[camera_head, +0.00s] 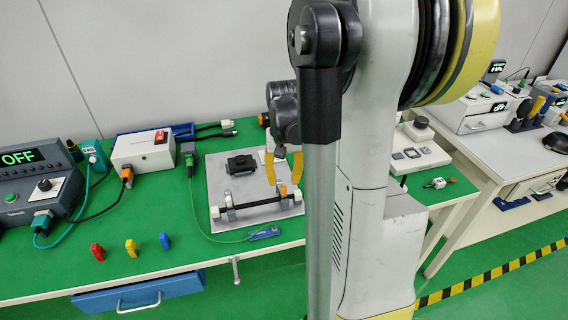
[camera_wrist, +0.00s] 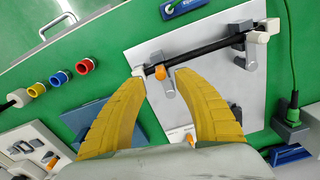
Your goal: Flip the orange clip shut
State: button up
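The orange clip (camera_head: 283,190) is a small orange piece near the right end of a black bar (camera_head: 255,203) on a grey plate (camera_head: 217,177). In the wrist view the orange clip (camera_wrist: 160,73) shows at the left end of the black bar (camera_wrist: 210,50), by a grey holder. Whether the clip is raised or closed over the bar is hard to tell. My gripper (camera_head: 283,170) has its yellow fingers spread above the plate. In the wrist view my gripper (camera_wrist: 160,79) is open and empty, with the clip between the fingertips in the picture; contact is not clear.
A black block (camera_head: 241,162) sits on the plate behind the bar. A green cable (camera_head: 205,215) runs along the plate's left side to a blue piece (camera_head: 263,233). Red, yellow and blue pieces (camera_head: 131,247) stand at the left front. Green tabletop between is clear.

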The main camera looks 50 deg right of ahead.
aim_at(284, 186)
notch_tip(284, 186, up, 8)
jog(key=shift+r, duration=0.1)
dwell(0.6)
jog(key=s+a+r+n+t, duration=0.1)
jog(key=s+a+n+t, duration=0.1)
jog(key=a, duration=1.1)
jog(key=s+a+r+n+t, duration=0.1)
jog(key=a+n+t, duration=0.4)
jog(key=a, duration=0.8)
jog(key=shift+s+a+n, duration=0.25)
jog(key=shift+s+n, duration=0.45)
jog(key=shift+s, duration=0.15)
